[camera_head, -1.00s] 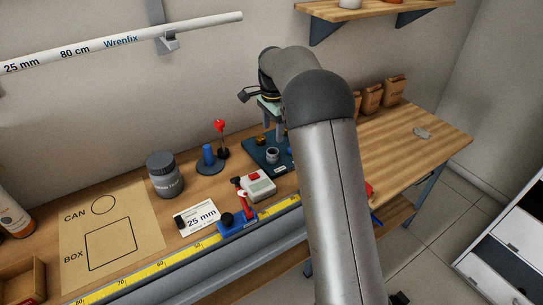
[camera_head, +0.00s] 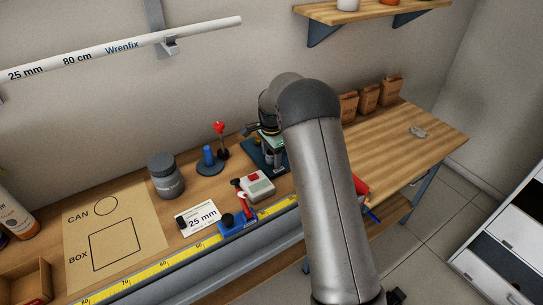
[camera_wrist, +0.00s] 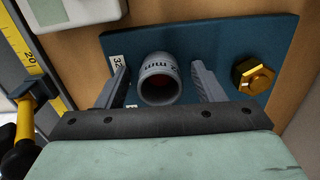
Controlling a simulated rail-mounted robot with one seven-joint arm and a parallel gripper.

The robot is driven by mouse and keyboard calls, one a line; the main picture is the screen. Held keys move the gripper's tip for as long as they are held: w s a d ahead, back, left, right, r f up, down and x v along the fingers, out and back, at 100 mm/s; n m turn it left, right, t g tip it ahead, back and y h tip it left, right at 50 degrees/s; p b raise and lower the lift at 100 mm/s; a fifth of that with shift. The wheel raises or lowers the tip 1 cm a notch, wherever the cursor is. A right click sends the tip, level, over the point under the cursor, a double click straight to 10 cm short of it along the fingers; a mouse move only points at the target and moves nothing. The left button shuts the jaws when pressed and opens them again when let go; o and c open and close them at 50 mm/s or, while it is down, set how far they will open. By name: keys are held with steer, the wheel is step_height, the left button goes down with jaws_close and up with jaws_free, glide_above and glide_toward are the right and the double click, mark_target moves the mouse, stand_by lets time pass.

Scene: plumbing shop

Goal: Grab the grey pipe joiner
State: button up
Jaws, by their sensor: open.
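The grey pipe joiner (camera_wrist: 158,66) is a short, hollow, ring-like fitting with "mm" lettering. In the wrist view it stands on a dark blue board (camera_wrist: 222,32). My gripper (camera_wrist: 160,64) is open, with one finger on each side of the joiner and a gap visible on both sides. In the head view my gripper (camera_head: 271,158) is low over the blue board (camera_head: 252,157), and I cannot make out the joiner there.
A brass hex fitting (camera_wrist: 254,76) sits on the board, just right of the right finger. A grey and white box with a red button (camera_head: 257,187), a blue peg stand (camera_head: 209,161) and a red-topped stand (camera_head: 221,140) are nearby.

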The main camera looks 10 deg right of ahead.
steer(key=shift+c, duration=0.3)
steer(key=c, duration=1)
